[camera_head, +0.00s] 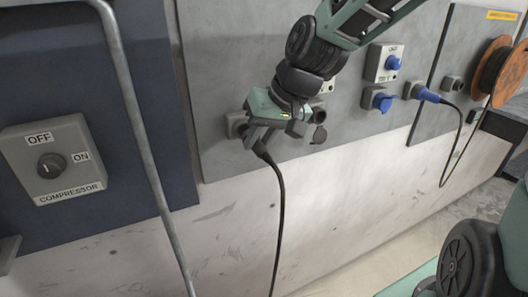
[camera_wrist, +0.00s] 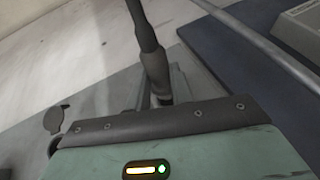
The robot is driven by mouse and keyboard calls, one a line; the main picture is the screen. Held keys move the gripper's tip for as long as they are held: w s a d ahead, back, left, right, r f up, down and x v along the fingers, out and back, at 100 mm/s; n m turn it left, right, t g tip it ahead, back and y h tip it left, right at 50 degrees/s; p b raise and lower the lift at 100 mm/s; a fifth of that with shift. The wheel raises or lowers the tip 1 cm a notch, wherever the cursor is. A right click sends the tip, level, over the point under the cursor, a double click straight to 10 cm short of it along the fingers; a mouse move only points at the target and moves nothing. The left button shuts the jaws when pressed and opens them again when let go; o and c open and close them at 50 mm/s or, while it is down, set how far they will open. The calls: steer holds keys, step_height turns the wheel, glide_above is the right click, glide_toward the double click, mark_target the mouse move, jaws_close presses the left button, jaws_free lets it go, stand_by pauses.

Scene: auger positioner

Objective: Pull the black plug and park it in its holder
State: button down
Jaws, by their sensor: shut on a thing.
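My gripper (camera_head: 258,138) is at the grey wall panel, shut on the black plug (camera_head: 262,150). The plug's black cable (camera_head: 281,215) hangs down from it. In the wrist view, the plug (camera_wrist: 157,72) sits between the fingers (camera_wrist: 160,88), its cable running up the picture. A round grey fitting (camera_head: 236,124) on the panel is just left of and behind my gripper. A grey socket (camera_head: 317,114) with a hanging cap (camera_head: 320,134) is just right of it. The plug's front end is hidden, so I cannot tell whether it sits in a fitting.
Blue-capped outlets (camera_head: 378,99) and a blue plug (camera_head: 428,95) are to the right, with another grey fitting (camera_head: 453,83) and an orange cable reel (camera_head: 497,72) beyond. A grey pipe (camera_head: 140,110) and the compressor switch box (camera_head: 55,160) are left. The wall below is clear.

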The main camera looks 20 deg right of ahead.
steer(key=shift+w, duration=0.35)
steer(key=shift+r+p, duration=0.1)
steer(key=shift+p, duration=0.3)
stand_by(1.7)
steer(key=shift+w+b, duration=1.2)
steer(key=shift+w, duration=0.3)
steer(key=c, duration=1.2)
jaws_free()
steer(key=shift+o, duration=0.2)
steer(key=p+v, duration=0.1)
steer(key=v, duration=1.6)
steer(key=shift+r+p, duration=0.2)
steer(key=shift+p, duration=0.2)
